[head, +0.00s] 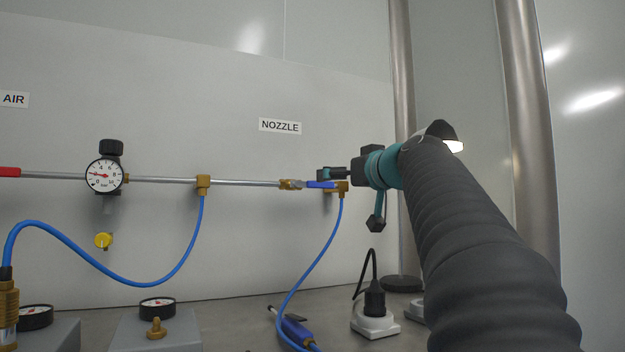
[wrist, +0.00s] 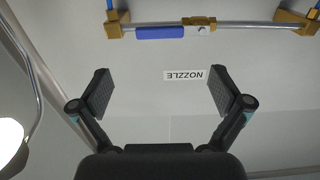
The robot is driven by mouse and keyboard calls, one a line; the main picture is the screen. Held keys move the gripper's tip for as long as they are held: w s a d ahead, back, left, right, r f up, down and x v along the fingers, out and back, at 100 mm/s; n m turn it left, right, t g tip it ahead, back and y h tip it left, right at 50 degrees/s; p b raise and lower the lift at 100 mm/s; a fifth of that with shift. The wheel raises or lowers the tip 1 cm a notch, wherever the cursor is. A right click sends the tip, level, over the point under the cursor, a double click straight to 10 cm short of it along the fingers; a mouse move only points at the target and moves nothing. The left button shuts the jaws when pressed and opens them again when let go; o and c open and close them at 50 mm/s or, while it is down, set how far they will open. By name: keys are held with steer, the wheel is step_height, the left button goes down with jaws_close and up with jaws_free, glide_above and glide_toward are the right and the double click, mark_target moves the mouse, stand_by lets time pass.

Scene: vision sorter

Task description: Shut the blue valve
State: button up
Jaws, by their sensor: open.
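The blue valve handle (head: 321,184) lies along the metal pipe on the wall, right of the brass valve body (head: 291,184), below the NOZZLE label (head: 280,126). In the wrist view the blue handle (wrist: 160,32) lies level along the pipe near the top, with the label upside down. My gripper (head: 326,174) reaches in from the right, close to the handle in the head view. In the wrist view my gripper (wrist: 163,90) is open and empty, its fingers wide apart. The handle lies beyond the fingertips, not between them. The head view partly hides the fingers.
A pressure gauge (head: 104,175) and a red handle (head: 9,172) sit further left on the pipe. Blue hoses (head: 316,264) hang from brass fittings. A blue tool (head: 296,330) and a black plug (head: 374,300) are on the bench. Vertical metal posts (head: 402,120) stand on the right.

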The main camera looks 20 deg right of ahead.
steer(key=w+p, duration=0.2)
steer(key=w, duration=0.6)
steer(key=shift+w+a, duration=0.15)
steer(key=shift+w, duration=0.2)
steer(key=c, duration=1.7)
steer(key=shift+r, duration=0.1)
steer(key=shift+s+a+r+n+b, duration=0.1)
steer(key=shift+a+r+n+b, duration=0.25)
steer(key=shift+a+r+n, duration=1.75)
steer(key=shift+s+a+f+n+b, duration=0.1)
steer(key=shift+a+f+n+b, duration=0.2)
steer(key=shift+n, duration=3.65)
steer(key=shift+a+r+n+b, duration=0.4)
steer(key=shift+a+r+n, duration=0.75)
steer(key=shift+n, duration=1.9)
steer(key=shift+a+f, duration=0.1)
steer(key=shift+f, duration=0.05)
